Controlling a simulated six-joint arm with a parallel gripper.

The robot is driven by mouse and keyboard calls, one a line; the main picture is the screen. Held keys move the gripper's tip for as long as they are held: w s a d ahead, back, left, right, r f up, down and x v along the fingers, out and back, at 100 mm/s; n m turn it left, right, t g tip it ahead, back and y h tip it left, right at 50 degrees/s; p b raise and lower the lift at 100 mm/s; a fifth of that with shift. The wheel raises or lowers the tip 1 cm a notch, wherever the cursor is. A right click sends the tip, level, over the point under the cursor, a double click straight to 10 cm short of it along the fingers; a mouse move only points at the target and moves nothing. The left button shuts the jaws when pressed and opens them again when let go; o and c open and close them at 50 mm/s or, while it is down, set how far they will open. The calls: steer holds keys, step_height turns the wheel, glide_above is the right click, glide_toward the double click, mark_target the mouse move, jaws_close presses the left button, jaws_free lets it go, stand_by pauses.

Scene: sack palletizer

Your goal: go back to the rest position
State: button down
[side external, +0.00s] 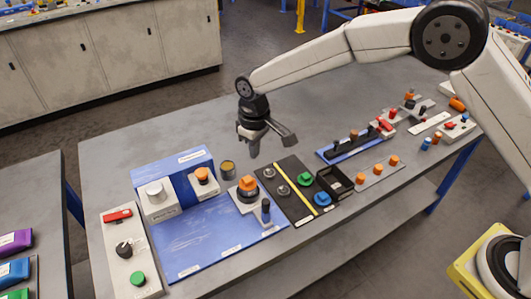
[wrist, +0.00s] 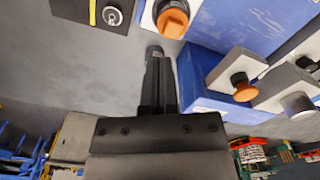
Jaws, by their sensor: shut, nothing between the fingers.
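My gripper (side external: 254,152) hangs from my arm above the grey table (side external: 110,165), pointing down behind the blue and black panels. Its fingers are together with nothing between them, and it appears clear of the table and the controls. In the wrist view the dark fingers (wrist: 158,85) are pressed together. A small round grey thing shows at the fingertips there, partly hidden by them.
More switches and an open black box (side external: 335,182) stand to the right. The table behind is clear.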

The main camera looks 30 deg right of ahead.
steer(key=s+d+r+m+t, duration=0.1)
steer(key=s+d+r+m, duration=0.1)
steer(key=s+d, duration=0.4)
steer(key=s+d+r+m, duration=0.1)
steer(key=s+d+r, duration=0.15)
steer(key=d, duration=0.55)
steer(key=s+d+m, duration=0.1)
steer(key=s+d, duration=0.3)
steer(key=s, duration=0.3)
steer(key=s+d+m+t, duration=0.1)
steer(key=s+d, duration=0.2)
steer(key=s, duration=0.4)
steer(key=shift+s+d+f+m, duration=0.2)
steer(key=shift+d+f+m, duration=0.1)
steer(key=shift+d, duration=0.1)
